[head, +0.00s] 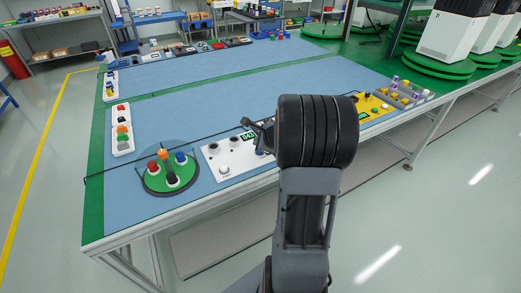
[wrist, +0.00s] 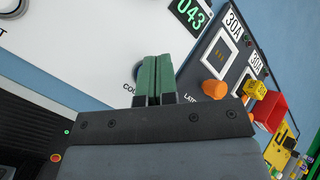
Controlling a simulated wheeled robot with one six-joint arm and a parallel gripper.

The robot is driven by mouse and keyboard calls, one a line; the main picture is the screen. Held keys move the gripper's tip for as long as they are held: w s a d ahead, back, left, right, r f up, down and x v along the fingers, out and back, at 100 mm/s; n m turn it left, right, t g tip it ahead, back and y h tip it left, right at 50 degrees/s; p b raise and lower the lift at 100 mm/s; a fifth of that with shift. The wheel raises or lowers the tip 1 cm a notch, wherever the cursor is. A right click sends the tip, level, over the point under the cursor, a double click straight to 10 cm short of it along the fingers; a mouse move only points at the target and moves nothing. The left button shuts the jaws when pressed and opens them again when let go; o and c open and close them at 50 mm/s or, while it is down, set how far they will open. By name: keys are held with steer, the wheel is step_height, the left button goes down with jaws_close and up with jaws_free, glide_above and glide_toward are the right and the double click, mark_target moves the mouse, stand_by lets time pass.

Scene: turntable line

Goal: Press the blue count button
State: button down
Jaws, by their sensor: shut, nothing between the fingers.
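The white control panel (head: 222,158) lies on the blue mat, partly behind my arm in the head view. Its green counter display reads 043 in the wrist view (wrist: 191,12). A label beginning "CO" (wrist: 130,72) is printed on the panel beside my fingertips. I cannot tell whether the fingertips touch anything. In the head view, the gripper (head: 262,132) is mostly hidden by my wrist.
A yellow board (head: 368,106) is farther right. A round green turntable (head: 153,182) with several colored pieces stands left. The mat behind is largely clear.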

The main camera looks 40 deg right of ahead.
steer(key=shift+f, duration=0.15)
steer(key=shift+f+b, duration=0.25)
steer(key=shift+b, duration=0.2)
steer(key=shift+f+b, duration=0.45)
steer(key=shift+b, duration=0.05)
stand_by(0.5)
steer(key=shift+r, duration=0.1)
steer(key=shift+r+p, duration=0.75)
step_height(320, 180, up, 5)
steer(key=p, duration=0.4)
stand_by(0.5)
stand_by(0.7)
